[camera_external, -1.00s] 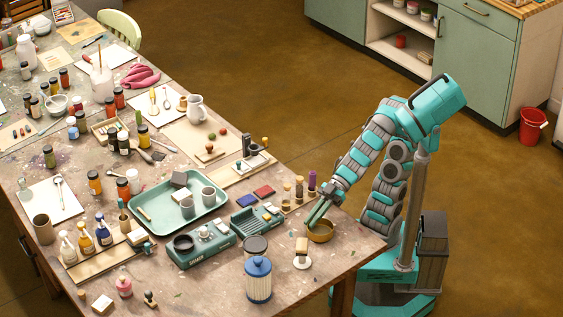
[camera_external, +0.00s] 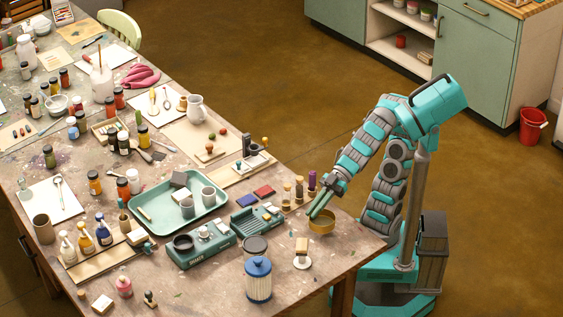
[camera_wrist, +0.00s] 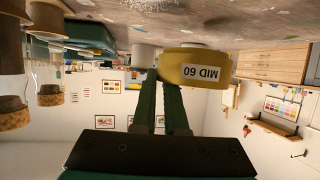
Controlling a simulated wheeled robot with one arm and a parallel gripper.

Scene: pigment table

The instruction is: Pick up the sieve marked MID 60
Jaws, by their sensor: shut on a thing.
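The sieve marked MID 60 (camera_wrist: 215,65) is a round, yellow-brown ring with a white label, seen upside down in the wrist view. In the external view the sieve (camera_external: 322,226) is at the near right corner of the table. My gripper (camera_external: 313,214) has its green fingers shut on the sieve's rim. The fingers (camera_wrist: 166,82) also meet the sieve's edge in the wrist view. The sieve appears slightly raised from the table, though the gap is hard to see.
Small bottles, one with a purple top (camera_external: 312,181), stand just behind. The table's right edge is close by.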

